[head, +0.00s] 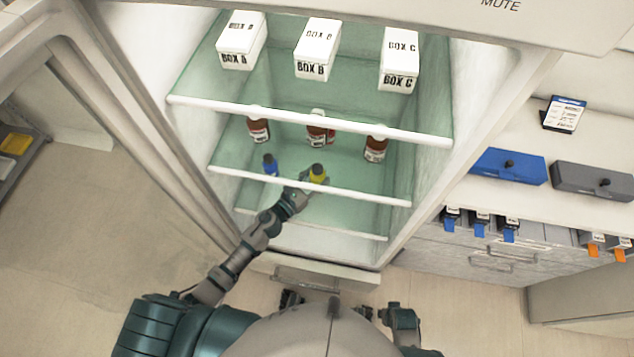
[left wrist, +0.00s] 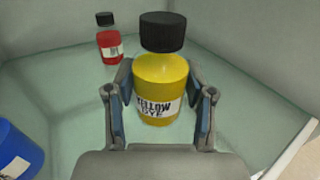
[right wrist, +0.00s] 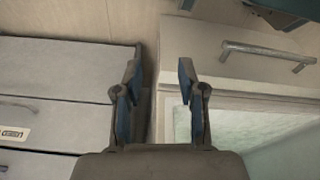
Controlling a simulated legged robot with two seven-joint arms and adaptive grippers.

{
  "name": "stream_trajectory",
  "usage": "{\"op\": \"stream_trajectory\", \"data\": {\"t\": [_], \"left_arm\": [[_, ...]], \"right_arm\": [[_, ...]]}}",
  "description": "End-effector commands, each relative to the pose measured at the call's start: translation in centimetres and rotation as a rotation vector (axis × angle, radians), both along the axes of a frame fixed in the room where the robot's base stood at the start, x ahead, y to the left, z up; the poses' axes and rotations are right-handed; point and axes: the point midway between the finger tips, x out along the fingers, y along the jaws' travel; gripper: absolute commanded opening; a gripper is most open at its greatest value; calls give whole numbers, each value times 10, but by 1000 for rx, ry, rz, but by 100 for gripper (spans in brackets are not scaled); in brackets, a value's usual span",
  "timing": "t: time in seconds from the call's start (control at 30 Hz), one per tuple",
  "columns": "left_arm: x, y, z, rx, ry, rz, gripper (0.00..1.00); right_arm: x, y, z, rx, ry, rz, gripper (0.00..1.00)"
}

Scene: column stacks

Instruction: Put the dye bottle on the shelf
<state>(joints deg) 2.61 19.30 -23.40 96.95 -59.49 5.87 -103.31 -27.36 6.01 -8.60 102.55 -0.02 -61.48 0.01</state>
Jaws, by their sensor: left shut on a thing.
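The yellow dye bottle (head: 318,175) with a black cap is inside the open glass-shelved cabinet. Its label reads YELLOW DYE in the left wrist view (left wrist: 160,80). My left gripper (left wrist: 160,88) is shut on its body, one finger on each side, and the bottle looks upright. In the head view my left gripper (head: 306,186) is at the front of a lower shelf (head: 370,199). A blue bottle (head: 270,165) stands left of it. A red bottle (left wrist: 109,45) stands behind it in the left wrist view. My right gripper (right wrist: 160,68) is open and empty, outside the cabinet.
White boxes A (head: 241,42), B (head: 317,50) and C (head: 399,60) stand on the top shelf (head: 310,121). Brown bottles (head: 320,130) stand below. Drawers and a counter with a blue case (head: 508,166) and grey case (head: 592,180) are at right.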

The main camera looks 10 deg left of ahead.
Motion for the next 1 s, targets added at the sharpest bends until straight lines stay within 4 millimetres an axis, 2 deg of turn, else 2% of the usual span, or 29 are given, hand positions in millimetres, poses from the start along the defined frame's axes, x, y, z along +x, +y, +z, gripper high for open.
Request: {"op": "stream_trajectory", "data": {"t": [0.13,0.3,0.4,0.8,0.83,0.9,1.0], "left_arm": [[0,0,-11,-3,1,1,5],[-1,0,-33,-4,3,1,5],[2,0,-40,-3,1,1,5],[4,0,-42,-1,-1,-1,5],[3,0,-42,0,0,0,61],[3,0,-42,0,0,0,78],[4,0,-42,0,0,0,78]], "right_arm": [[4,0,11,0,-5,-1,40],[9,0,37,1,-14,-4,40],[10,0,48,2,-16,-5,40],[11,0,55,1,-18,-6,40],[11,0,56,2,-19,-6,40],[11,0,55,1,-18,-6,40],[11,0,55,1,-17,-6,40]]}}
